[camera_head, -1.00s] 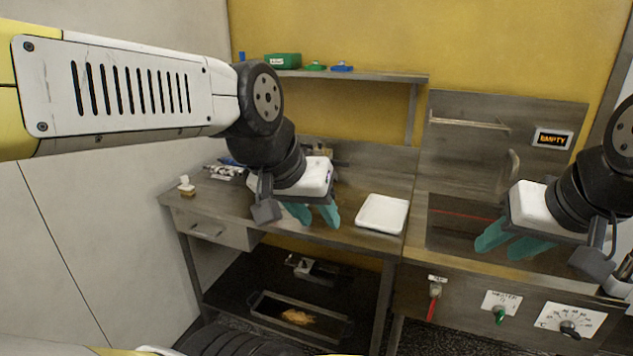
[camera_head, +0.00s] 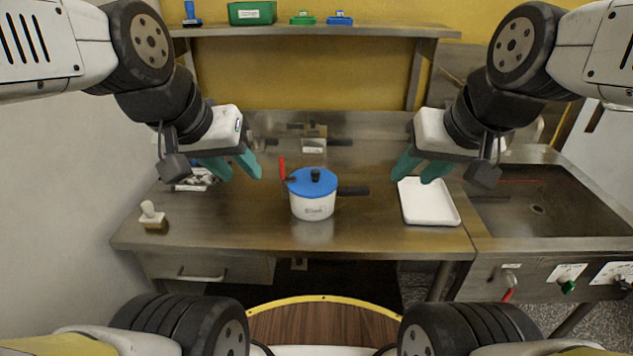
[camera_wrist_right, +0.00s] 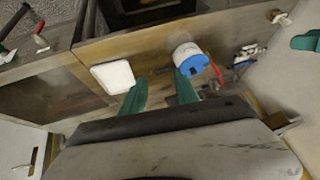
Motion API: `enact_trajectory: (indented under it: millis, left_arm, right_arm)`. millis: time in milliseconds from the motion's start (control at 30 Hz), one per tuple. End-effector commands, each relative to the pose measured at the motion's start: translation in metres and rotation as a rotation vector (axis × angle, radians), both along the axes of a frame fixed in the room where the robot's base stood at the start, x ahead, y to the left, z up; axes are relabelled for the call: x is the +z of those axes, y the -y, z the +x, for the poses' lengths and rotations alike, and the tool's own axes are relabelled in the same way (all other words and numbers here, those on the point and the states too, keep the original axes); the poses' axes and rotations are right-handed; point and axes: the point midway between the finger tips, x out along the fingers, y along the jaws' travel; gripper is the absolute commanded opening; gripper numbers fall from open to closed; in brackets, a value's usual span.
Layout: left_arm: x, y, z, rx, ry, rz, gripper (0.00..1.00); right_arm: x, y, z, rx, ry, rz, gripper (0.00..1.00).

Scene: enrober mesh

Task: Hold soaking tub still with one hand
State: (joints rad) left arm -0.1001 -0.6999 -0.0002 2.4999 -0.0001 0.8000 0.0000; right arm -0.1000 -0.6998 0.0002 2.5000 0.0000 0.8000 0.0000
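A white tub with a blue lid (camera_head: 312,203) stands upright on the steel bench, between and below my grippers; I take it for the soaking tub. It has a black knob, a red lever on the left and a dark handle on the right. In the right wrist view, the tub (camera_wrist_right: 187,62) is close to one fingertip; I cannot tell the gap. My left gripper (camera_head: 235,172) is open, empty and apart from the tub, to its upper left. My right gripper (camera_head: 417,174) is open and empty to its upper right, above a white tray (camera_head: 431,219).
A small brush-like item (camera_head: 153,217) stands at the bench's left end. A shelf (camera_head: 300,31) behind holds a green box (camera_head: 252,13) and small coloured items. A sink basin (camera_head: 540,212) lies right. The front of the bench (camera_head: 245,232) beside the tub is clear.

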Motion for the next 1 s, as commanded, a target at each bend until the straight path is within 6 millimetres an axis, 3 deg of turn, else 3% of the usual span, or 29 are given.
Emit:
enact_trajectory:
  millis: [400,567,767,1000]
  left_arm:
    - [0.000,0.000,0.000,0.000,0.000,0.000,0.36]
    - [0.000,0.000,0.000,0.000,0.000,0.000,0.36]
    - [0.000,0.000,0.000,0.000,0.000,0.000,0.36]
    - [0.000,0.000,0.000,0.000,0.000,0.000,0.36]
  right_arm:
    - [0.000,0.000,0.000,0.000,0.000,0.000,0.37]
    - [0.008,-0.004,0.012,0.028,-0.021,-0.011,0.37]
    - [0.028,-0.023,0.053,0.123,-0.095,-0.053,0.37]
    - [0.041,-0.064,0.115,0.259,-0.196,-0.123,0.37]
